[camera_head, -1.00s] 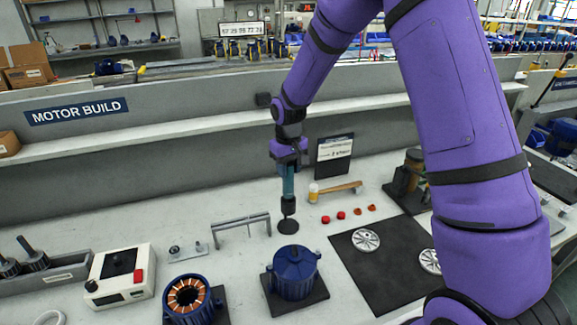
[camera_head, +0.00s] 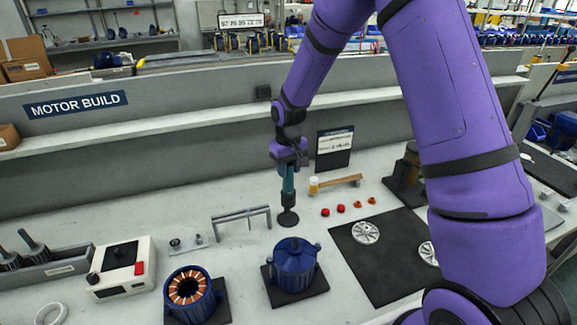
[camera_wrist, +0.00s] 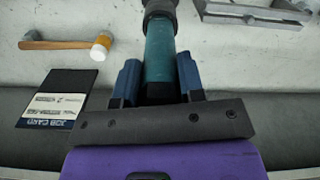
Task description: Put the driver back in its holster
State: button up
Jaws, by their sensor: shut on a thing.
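My gripper (camera_head: 288,170) is shut on the driver (camera_head: 288,190), a teal tool with a dark lower end, held upright above the bench. In the wrist view the driver's teal body (camera_wrist: 160,55) sits between my two blue fingers. The driver's lower end is over or at a dark round disc (camera_head: 288,219) on the bench. I cannot tell whether they touch, or whether the disc is the holster or part of it. No holster is clearly identifiable.
A blue motor housing (camera_head: 293,264) stands in front, with a copper-wound stator (camera_head: 188,290) to its left. A metal bracket (camera_head: 242,214) is left of the driver. A mallet (camera_head: 338,182) and job card (camera_head: 333,148) are to the right, near a black mat (camera_head: 385,275).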

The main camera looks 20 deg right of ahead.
aim_at(288, 177)
jog(key=shift+f, duration=1.75)
jog(key=o, duration=1.3)
jog(key=shift+r, duration=3)
